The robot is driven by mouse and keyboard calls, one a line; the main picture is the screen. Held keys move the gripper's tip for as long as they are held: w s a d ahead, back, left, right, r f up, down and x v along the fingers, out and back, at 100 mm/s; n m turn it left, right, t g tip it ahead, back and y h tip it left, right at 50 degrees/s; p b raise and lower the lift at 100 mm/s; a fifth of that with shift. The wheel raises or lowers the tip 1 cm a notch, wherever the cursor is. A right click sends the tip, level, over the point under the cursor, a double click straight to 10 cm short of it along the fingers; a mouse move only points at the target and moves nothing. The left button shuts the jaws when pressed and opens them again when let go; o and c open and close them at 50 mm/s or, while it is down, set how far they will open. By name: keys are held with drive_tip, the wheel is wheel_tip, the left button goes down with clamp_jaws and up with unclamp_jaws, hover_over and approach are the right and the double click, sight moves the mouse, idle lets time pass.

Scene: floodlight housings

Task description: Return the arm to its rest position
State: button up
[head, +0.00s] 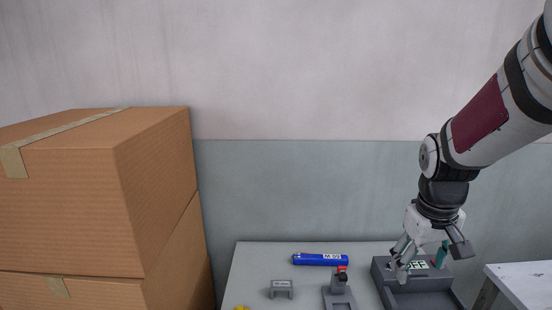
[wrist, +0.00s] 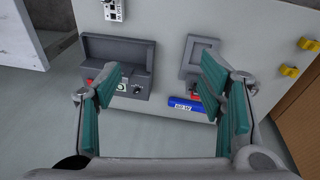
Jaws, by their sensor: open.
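My gripper (head: 432,260) is at the right of the head view, pointing down over a dark grey open housing (head: 425,300) on the table. Whether a finger touches the housing I cannot tell.
The grey table (head: 250,265) carries a blue cylinder (head: 318,259), a small grey bracket (head: 281,288) and an upright fixture (head: 339,290) with a red part. Yellow pieces (wrist: 289,70) lie near an edge. Cardboard boxes (head: 70,200) stack at left; another table (head: 525,280) stands right.

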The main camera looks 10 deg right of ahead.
drive_tip(key=s+a+r+t, duration=0.1)
drive_tip(key=s+a+r, duration=0.3)
drive_tip(key=a, duration=0.5)
drive_tip(key=s+a+r+n+t+y, duration=0.1)
drive_tip(key=s+a+r, duration=0.3)
drive_tip(key=a, duration=0.5)
drive_tip(key=s+t, duration=0.1)
drive_tip(key=s, duration=0.1)
drive_tip(key=shift+s+r+n+y, duration=0.25)
drive_tip(key=shift+s+n+y, duration=0.05)
drive_tip(key=shift+s, duration=0.1)
